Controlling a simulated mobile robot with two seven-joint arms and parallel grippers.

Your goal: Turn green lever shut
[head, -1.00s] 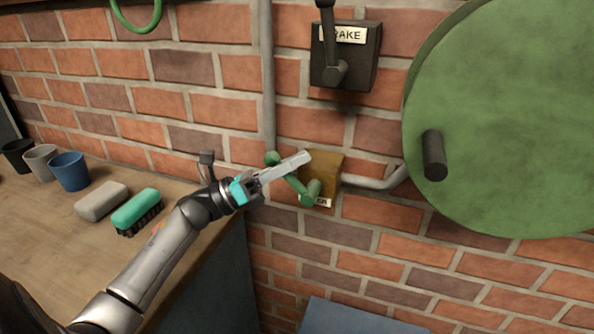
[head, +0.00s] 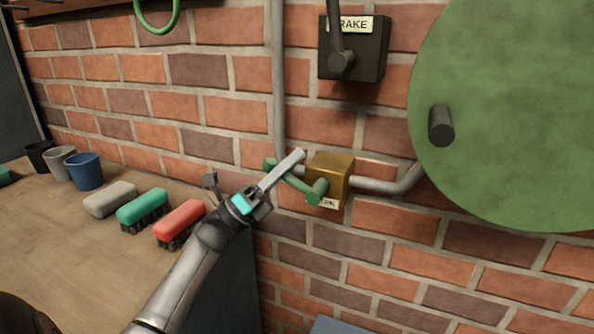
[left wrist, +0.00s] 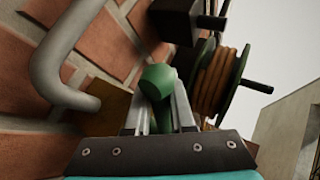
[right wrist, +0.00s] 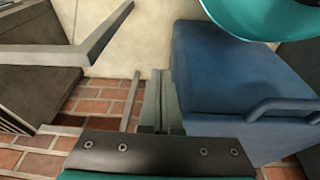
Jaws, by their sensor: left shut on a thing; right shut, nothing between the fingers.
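The green lever (head: 294,182) slants up to the left from its pivot on a brass-coloured valve box (head: 331,175) on the brick wall. A label, partly hidden, sits below the box. My left gripper (head: 296,158) reaches in from the lower left, its fingers across the lever. In the left wrist view the lever's round green end (left wrist: 158,80) sits between the two fingers, which are shut on it. My right gripper (right wrist: 158,100) shows only in the right wrist view, shut and empty, away from the valve.
Pipes (head: 385,184) run from the valve box. A black brake box (head: 353,62) with its own lever is above, and a large green reel (head: 515,115) is to the right. A bench (head: 60,235) at left holds cups and brushes. A blue container (right wrist: 225,90) stands near my right gripper.

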